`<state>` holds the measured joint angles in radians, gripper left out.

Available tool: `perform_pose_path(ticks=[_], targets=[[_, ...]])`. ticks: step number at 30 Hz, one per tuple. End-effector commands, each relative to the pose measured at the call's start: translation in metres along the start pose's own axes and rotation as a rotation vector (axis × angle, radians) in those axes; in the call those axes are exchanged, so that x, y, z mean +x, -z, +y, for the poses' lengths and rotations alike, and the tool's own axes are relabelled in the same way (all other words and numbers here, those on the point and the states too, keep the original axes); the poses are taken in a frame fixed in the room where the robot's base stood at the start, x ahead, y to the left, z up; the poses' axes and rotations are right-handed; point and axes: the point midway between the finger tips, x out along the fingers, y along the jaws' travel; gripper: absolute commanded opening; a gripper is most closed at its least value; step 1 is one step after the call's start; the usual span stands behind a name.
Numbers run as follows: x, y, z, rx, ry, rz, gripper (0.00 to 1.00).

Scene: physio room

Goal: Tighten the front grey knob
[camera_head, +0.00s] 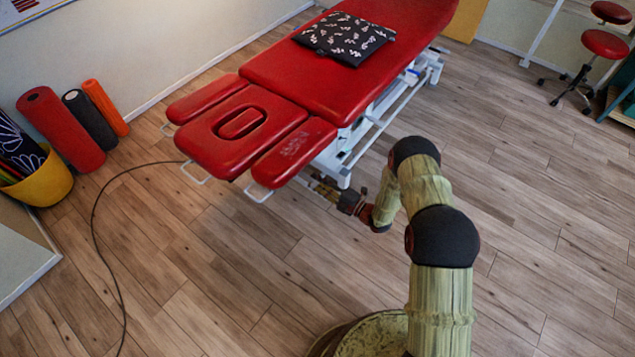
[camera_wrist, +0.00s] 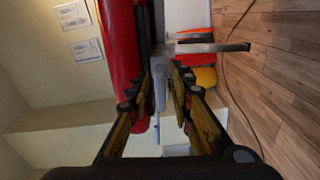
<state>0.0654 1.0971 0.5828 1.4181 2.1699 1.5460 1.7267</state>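The red treatment table (camera_head: 335,75) stands on a white frame. My gripper (camera_head: 320,186) reaches in low below its front right armrest (camera_head: 294,152), pointing left under the table. In the wrist view my gripper (camera_wrist: 164,78) has its two fingers apart. A grey piece (camera_wrist: 159,88) shows between the fingertips; it may be the front grey knob, but its shape is unclear. I cannot tell whether either finger touches it. A grey metal bar (camera_wrist: 212,48) runs sideways just past the tips. In the head view the knob is hidden by the armrest and gripper.
Red, black and orange foam rollers (camera_head: 62,130) and a yellow bucket (camera_head: 45,182) stand by the left wall. A black cable (camera_head: 95,235) lies on the floor. A patterned cushion (camera_head: 345,37) lies on the table. The wooden floor at right is clear up to red stools (camera_head: 605,43).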

Motion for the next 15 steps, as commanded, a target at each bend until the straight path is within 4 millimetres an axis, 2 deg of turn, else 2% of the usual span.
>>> perform_pose_path(ticks=[11,15], targets=[[-0.001,0.001,0.000,0.001,0.000,0.002,0.28],[-0.013,0.000,-0.001,0.001,0.001,-0.001,0.28]])
